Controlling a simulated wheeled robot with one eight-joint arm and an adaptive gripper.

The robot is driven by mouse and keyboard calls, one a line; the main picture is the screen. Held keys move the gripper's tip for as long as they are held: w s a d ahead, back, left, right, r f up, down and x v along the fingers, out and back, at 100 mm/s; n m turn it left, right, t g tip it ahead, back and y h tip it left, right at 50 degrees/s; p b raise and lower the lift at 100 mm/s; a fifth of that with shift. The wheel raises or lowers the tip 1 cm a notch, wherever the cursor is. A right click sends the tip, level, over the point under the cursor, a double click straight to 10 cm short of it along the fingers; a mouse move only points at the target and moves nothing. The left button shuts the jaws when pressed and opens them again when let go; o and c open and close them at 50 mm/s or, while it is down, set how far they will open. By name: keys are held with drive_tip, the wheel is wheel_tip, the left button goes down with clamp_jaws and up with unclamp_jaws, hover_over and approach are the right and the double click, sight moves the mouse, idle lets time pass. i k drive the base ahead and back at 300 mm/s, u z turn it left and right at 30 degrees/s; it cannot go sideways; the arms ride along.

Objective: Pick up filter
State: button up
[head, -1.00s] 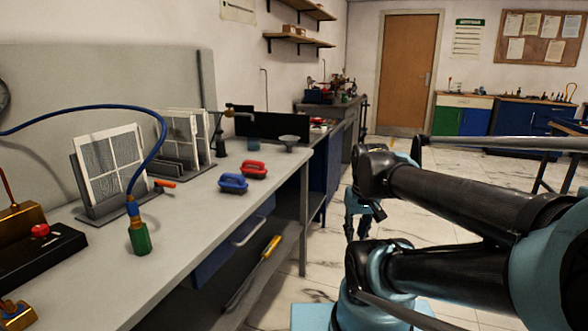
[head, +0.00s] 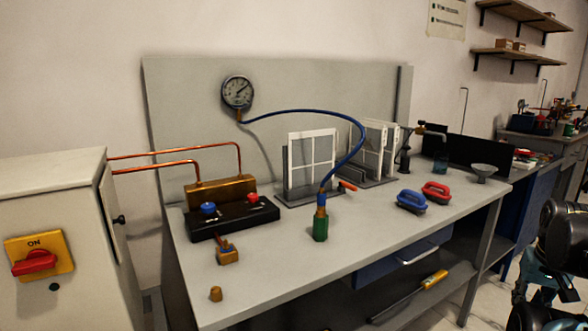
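A white-framed filter panel (head: 312,160) stands upright in a dark grey rack (head: 300,198) on the workbench, against the back panel. More white-framed panels (head: 375,145) stand in a second rack just to its right, partly behind a blue hose. Which one is the filter named in the task I cannot tell. My gripper (head: 521,294) shows at the lower right beside my dark arm, off the bench's right end and well apart from the panels. It is small and dark, so its fingers are unclear.
A blue hose (head: 300,112) arcs from the gauge (head: 237,92) to a green-based fitting (head: 321,222) in front of the panels. A black valve block (head: 232,218), blue handle (head: 411,201) and red handle (head: 436,191) are on the bench. The front bench top is mostly clear.

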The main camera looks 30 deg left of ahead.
sight(311, 153)
drive_tip(key=u, duration=1.6)
drive_tip(key=k, duration=1.3)
drive_tip(key=z, duration=0.7)
drive_tip(key=i, duration=1.5)
drive_tip(key=u, duration=0.1)
